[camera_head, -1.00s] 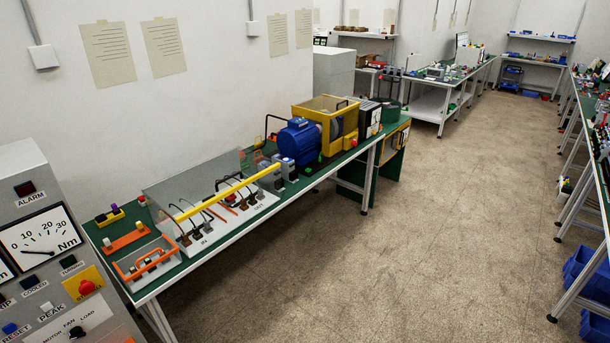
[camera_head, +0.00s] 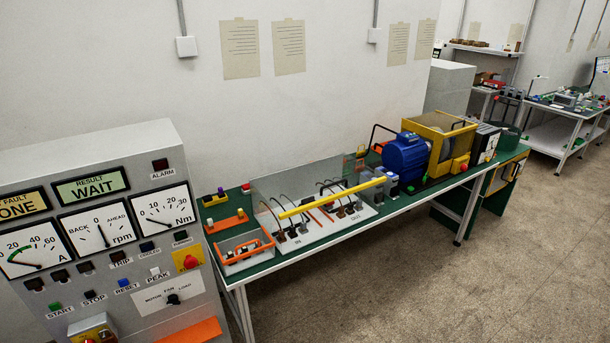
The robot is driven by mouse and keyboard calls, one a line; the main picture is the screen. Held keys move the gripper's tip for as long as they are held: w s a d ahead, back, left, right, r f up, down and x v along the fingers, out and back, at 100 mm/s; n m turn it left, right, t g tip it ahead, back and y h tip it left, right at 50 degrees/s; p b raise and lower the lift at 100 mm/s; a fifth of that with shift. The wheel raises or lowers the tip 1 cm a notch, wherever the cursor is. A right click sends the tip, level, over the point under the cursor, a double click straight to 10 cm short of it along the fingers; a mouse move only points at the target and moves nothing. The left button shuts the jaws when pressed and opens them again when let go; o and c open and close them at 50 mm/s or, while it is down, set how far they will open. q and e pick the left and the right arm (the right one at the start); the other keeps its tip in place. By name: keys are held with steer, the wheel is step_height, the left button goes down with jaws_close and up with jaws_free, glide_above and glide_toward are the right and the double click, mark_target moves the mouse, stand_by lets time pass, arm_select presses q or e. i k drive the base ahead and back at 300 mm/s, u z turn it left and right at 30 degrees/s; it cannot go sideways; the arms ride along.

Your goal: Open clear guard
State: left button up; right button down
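The clear guard (camera_head: 298,184) shows as a pale see-through sheet over a white terminal board on the green bench, right of the control panel. A long yellow bar (camera_head: 332,199) runs along its front, slanting up to the right. Several black cables (camera_head: 280,215) and dark terminals show below and behind the bar, next to the printed words IN and OUT. I cannot tell exactly how the sheet joins the bar; the bar is in front of the cables. Neither of my grippers is in view, and nothing touches the guard.
A grey control panel (camera_head: 150,240) with gauges and a WAIT display stands at left. A grey tray with an orange handle (camera_head: 244,252) sits left of the board. A blue motor (camera_head: 406,157) and yellow-framed guard (camera_head: 440,140) stand right. Floor (camera_head: 400,290) in front is clear.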

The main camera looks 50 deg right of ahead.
mark_target(315, 204)
steer(key=z, duration=0.3)
steer(key=i, duration=0.75)
steer(key=z, duration=1.2)
steer(key=i, duration=0.55)
steer(key=z, duration=0.75)
